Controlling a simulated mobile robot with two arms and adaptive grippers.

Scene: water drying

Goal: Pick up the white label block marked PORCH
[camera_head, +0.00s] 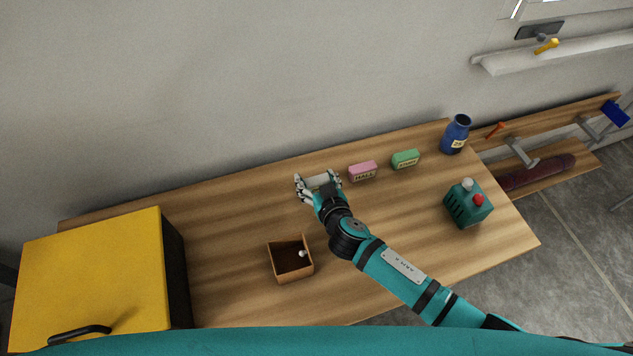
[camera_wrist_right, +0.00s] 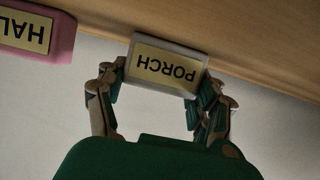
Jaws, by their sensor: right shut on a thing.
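The white label block marked PORCH (camera_wrist_right: 166,66) sits between the fingers of my right gripper (camera_wrist_right: 160,88) in the right wrist view, its lettering upside down there. The fingers are shut on its two ends. In the head view my right gripper (camera_head: 318,186) is over the back part of the wooden table, left of the pink block, with the white block (camera_head: 320,181) partly hidden between its fingers. I cannot tell whether the block touches the table. My left gripper is not in view.
A pink block (camera_head: 362,171) and a green block (camera_head: 405,159) lie to the right, with a blue jar (camera_head: 455,135) and a teal box (camera_head: 468,205) beyond. An open brown box (camera_head: 291,260) stands in front. A yellow cabinet (camera_head: 90,275) fills the left end. The table (camera_head: 225,220) between is clear.

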